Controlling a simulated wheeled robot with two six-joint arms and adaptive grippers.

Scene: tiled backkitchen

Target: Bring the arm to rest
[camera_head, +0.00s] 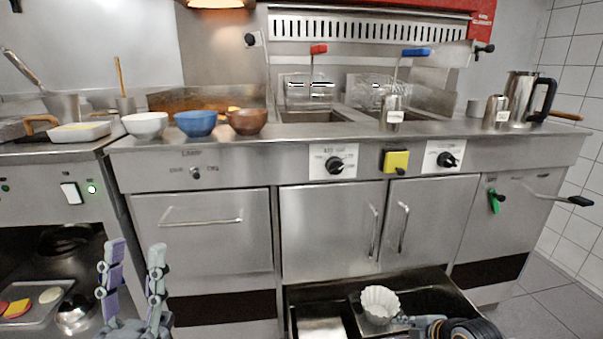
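My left gripper (136,249) points upward at the lower left of the head view. Its two fingers stand well apart with nothing between them, in front of the steel cabinet (222,275). What appears to be my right gripper (420,321) is at the bottom edge, right of centre. It is partly cut off, close to a white fluted cup (380,300) in the open lower drawer (432,281). I cannot tell whether it touches the cup or whether its fingers are open.
White (146,124), blue (196,123) and brown (248,122) bowls stand along the counter (290,135). Fryer baskets (308,90) are behind. A metal jug (522,98) stands at right. A tray (38,302) with food slices lies low at left. The lower drawer juts out.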

